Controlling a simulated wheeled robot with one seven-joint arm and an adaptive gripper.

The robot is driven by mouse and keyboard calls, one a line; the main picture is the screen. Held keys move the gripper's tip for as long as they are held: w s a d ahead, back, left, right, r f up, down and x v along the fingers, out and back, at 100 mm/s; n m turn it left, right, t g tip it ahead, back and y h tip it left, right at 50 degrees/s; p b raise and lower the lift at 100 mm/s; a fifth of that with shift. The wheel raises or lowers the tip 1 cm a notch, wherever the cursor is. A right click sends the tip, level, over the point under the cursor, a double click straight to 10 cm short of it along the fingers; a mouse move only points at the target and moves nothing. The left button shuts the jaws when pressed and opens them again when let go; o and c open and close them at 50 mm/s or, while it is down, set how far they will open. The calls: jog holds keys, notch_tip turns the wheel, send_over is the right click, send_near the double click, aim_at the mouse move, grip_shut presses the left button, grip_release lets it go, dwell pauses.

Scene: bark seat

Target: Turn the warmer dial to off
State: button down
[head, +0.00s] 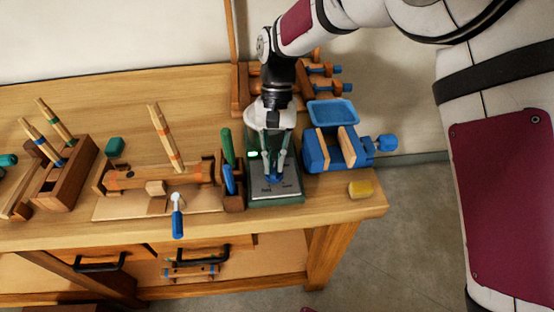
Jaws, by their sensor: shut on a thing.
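The warmer (262,196) is a dark green box with a grey top plate, near the right end of the wooden bench. Its blue dial (275,177) sits on the top plate, and small markings in front of it are too small to read. My gripper (274,174) points down from above with its fingertips at the dial. It is shut on the dial. The fingers hide part of the dial, so I cannot tell its setting. A small green light (253,154) glows on the left of the warmer.
A blue vise (317,158) stands close on the right, with a blue tray (333,112) behind it. A yellow block (360,189) lies near the bench's right edge. A wooden holder (233,201) with green and blue handles stands close on the left. A blue-handled tool (178,220) lies in front.

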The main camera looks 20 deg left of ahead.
jog(key=shift+s+f+n+h+b, duration=0.1)
jog(key=shift+n+h+b, duration=0.3)
jog(key=shift+n, duration=0.8)
jog(key=c, duration=1.6)
grip_release()
jog(key=shift+c, duration=0.2)
jog(key=shift+a, duration=0.1)
jog(key=v, duration=1.2)
jog(key=shift+s, duration=0.25)
jog(key=shift+a, duration=0.1)
